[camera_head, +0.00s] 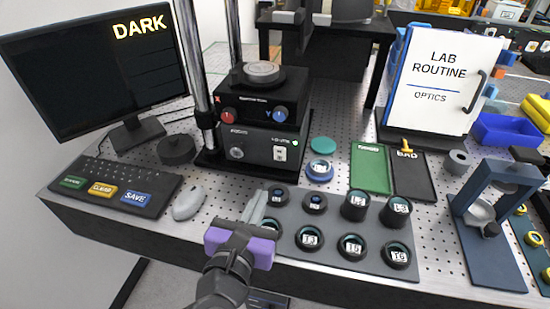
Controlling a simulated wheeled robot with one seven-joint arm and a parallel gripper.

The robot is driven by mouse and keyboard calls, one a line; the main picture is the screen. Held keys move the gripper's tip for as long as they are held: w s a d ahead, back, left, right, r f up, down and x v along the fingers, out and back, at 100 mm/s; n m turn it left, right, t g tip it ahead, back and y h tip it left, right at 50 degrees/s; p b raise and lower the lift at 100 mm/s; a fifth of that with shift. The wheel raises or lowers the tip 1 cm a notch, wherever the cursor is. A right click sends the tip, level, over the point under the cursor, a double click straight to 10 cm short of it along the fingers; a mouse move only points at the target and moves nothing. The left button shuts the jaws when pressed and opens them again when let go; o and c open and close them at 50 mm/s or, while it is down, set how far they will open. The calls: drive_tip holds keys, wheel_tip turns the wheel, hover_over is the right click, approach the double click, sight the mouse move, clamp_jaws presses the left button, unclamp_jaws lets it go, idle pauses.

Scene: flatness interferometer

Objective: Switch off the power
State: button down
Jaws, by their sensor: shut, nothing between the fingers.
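A black instrument box (250,145) stands on the perforated bench at the base of a two-post stand. Its front carries a silver knob (237,153) on the left and a small white switch (280,153) on the right. A green light (295,142) shows beside the switch; the switch's position is too small to tell. My gripper (258,196), with a purple body, is in front of the box and lower in the picture, at the left edge of the lens tray. Its fingers are shut and empty, apart from the switch. They partly hide a holder behind them.
A grey tray (340,262) holds several labelled round holders right of my gripper. A mouse (188,203) and keyboard (115,188) lie to the left. The monitor (90,70) reads DARK. Bare bench (222,190) lies between gripper and box.

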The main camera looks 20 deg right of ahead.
idle(0.3)
approach(278, 152)
drive_tip(key=x, duration=0.5)
drive_tip(key=shift+f, duration=0.4)
drive_tip(key=shift+w+d+p, duration=0.3)
drive_tip(key=shift+w+d, duration=0.2)
drive_tip(key=shift+w, duration=0.05)
drive_tip(key=shift+r+p, duration=0.2)
drive_tip(key=shift+p, duration=0.1)
drive_tip(key=shift+w+d+r+p, duration=0.1)
drive_tip(key=shift+w+r+p, duration=0.15)
drive_tip(key=shift+p, duration=0.9)
drive_tip(key=shift+f+g, duration=0.3)
